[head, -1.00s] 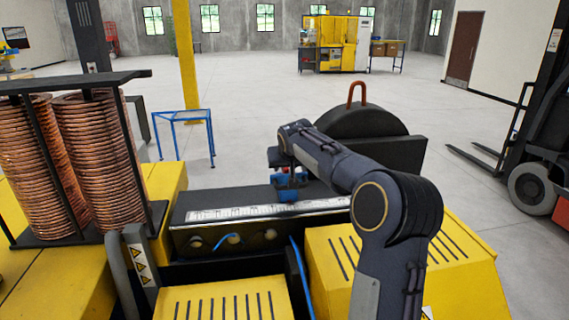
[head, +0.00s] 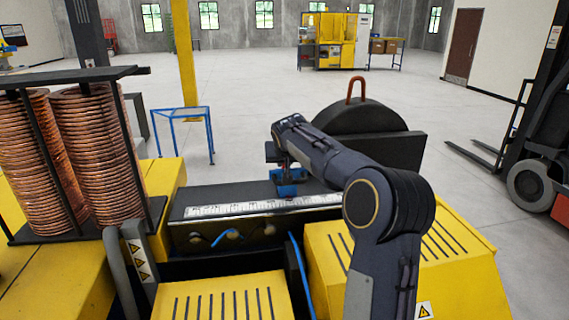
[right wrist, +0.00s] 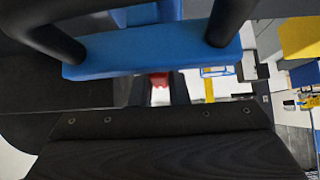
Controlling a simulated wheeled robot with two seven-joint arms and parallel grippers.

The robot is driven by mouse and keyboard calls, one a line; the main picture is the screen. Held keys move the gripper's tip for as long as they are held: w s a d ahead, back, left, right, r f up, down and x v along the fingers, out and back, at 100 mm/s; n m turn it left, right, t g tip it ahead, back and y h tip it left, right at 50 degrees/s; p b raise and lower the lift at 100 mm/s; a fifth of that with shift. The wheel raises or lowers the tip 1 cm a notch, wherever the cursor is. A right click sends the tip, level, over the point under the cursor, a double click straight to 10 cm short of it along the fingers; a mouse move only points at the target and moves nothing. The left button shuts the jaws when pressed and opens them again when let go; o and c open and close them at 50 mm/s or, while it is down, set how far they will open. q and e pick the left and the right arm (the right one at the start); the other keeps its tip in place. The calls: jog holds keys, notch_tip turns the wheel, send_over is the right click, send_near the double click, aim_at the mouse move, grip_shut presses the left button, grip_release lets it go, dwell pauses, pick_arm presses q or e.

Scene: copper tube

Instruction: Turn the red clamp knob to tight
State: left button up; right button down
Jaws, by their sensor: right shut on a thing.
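The red clamp knob (right wrist: 160,79) shows as a small red patch in the right wrist view, between two dark finger shapes and below a blue bar (right wrist: 150,50). The blue clamp body (head: 287,182) sits on the dark machine bed in the head view, by the white scale strip. My right gripper (head: 279,157) is just above and against the clamp, shut on the red knob. It also shows in the right wrist view (right wrist: 160,92). The knob's turn angle cannot be read. My left gripper is not in view.
A black rounded block (head: 360,118) with a copper loop stands behind the clamp. Copper coils (head: 105,160) stand on a black rack at left. Yellow machine housings (head: 225,297) flank the bed. A blue cable (head: 300,262) hangs in front. A forklift (head: 535,165) stands at right.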

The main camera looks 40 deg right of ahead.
jog(key=shift+w+a+m+g+h+b, duration=0.1)
jog(key=shift+m+g+h+b, duration=0.55)
jog(key=shift+m, duration=0.55)
jog(key=shift+m+g+h, duration=0.45)
jog(key=shift+m+g, duration=0.1)
jog(key=shift+m, duration=0.25)
jog(key=shift+r+m+g+h, duration=0.1)
jog(key=shift+m+g+h, duration=0.4)
jog(key=shift+m, duration=0.5)
jog(key=m+g+p, duration=0.2)
jog(key=m, duration=0.1)
jog(key=shift+g+h, duration=0.3)
jog(key=shift+m+g, duration=1.2)
jog(key=shift+m, duration=0.5)
jog(key=c, duration=1.4)
grip_release()
